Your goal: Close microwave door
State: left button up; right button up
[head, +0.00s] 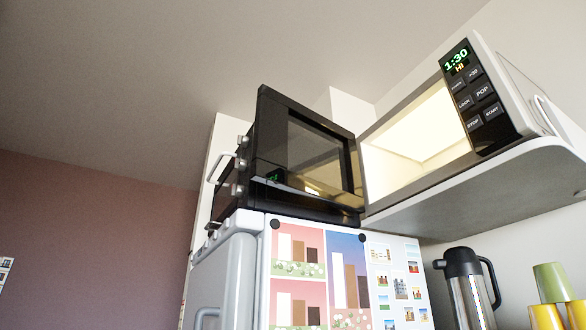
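The microwave (493,88) sits on a grey shelf at the upper right. Its display reads 1:30 HI and its cavity (415,140) is lit and looks empty. Its black door (318,150) with a dark window stands wide open, swung out to the left from the left side of the cavity. Neither of my grippers is in view.
A black appliance (232,190) with silver knobs and a handle stands on the fridge, partly hidden by the door. The fridge (240,265) has pictures on its side. Below the shelf (480,185) are a black and steel jug (470,290) and stacked green and yellow cups (552,285).

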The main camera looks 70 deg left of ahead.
aim_at(297, 149)
jog(key=k+j, duration=0.1)
jog(key=j, duration=0.5)
jog(key=k+j, duration=0.1)
jog(key=j, duration=0.55)
jog(key=k+j+u, duration=0.1)
jog(key=j, duration=0.5)
